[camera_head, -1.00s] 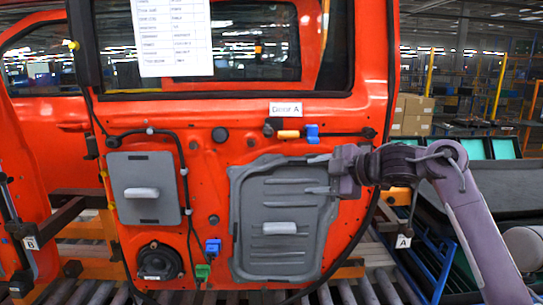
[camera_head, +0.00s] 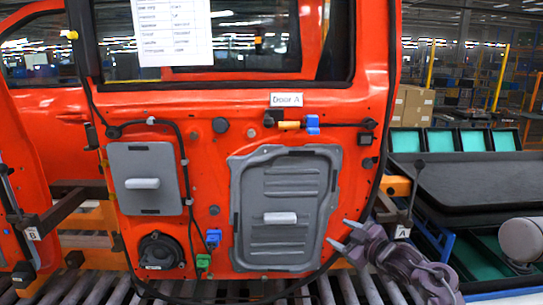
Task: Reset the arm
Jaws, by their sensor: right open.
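My right gripper (camera_head: 341,237) is at the lower right of the orange door (camera_head: 225,180) labelled Door A. Its two fingers point left and are apart, with nothing seen between them. The arm behind it is folded low at the bottom right, near the A tag (camera_head: 402,233). The gripper is close to the lower right corner of the large grey panel (camera_head: 288,205) on the door; I cannot tell whether it touches the door. My left gripper is not in view.
A smaller grey panel (camera_head: 146,180), a round speaker (camera_head: 158,252), and blue (camera_head: 213,238) and green (camera_head: 203,261) connectors are on the door. Rollers (camera_head: 90,290) run below. Black-rimmed trays with green insides (camera_head: 443,141) and a dark bin (camera_head: 480,190) stand at right, with cardboard boxes (camera_head: 412,105) behind.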

